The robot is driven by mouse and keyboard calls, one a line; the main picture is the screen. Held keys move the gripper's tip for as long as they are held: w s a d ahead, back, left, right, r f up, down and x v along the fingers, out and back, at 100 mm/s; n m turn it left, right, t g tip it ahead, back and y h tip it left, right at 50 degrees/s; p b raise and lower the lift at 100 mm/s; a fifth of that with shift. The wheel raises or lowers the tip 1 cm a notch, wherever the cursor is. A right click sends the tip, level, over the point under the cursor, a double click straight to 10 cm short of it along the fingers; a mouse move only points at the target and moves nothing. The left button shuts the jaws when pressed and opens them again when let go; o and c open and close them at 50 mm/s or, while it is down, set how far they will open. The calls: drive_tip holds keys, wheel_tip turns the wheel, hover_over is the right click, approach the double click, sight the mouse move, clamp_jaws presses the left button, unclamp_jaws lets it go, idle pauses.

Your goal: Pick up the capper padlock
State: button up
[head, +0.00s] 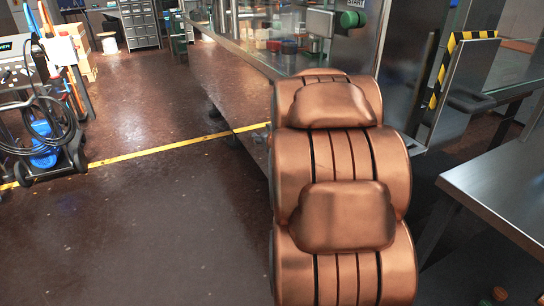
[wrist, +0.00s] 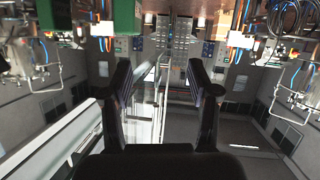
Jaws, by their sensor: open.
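I cannot make out the capper padlock in either view. My gripper (wrist: 160,78) shows in the wrist view with its two dark fingers spread apart and nothing between them. It is not visible in the head view, where my own copper-coloured arm covers the middle right and hides part of the machine behind it.
A long steel machine table (head: 240,60) with glass guarding runs behind my arm. A black-and-yellow striped panel (head: 465,75) and a steel table (head: 500,185) stand at right. A wheeled cart (head: 35,110) stands at left. The brown floor (head: 140,230) between is clear.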

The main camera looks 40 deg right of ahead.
drive_tip(key=d+f+t+b, duration=0.5)
drive_tip(key=d+b, duration=0.1)
drive_tip(key=b, duration=0.1)
drive_tip(key=shift+d+f+b+x, duration=0.15)
drive_tip(key=shift+b+x, duration=0.3)
drive_tip(key=shift+x, duration=1.1)
drive_tip(key=shift+d+f+b+x, duration=0.15)
drive_tip(key=shift+b+x, duration=0.25)
drive_tip(key=shift+x, duration=1.1)
drive_tip(key=shift+w+d, duration=0.1)
drive_tip(key=shift+w, duration=0.4)
clamp_jaws()
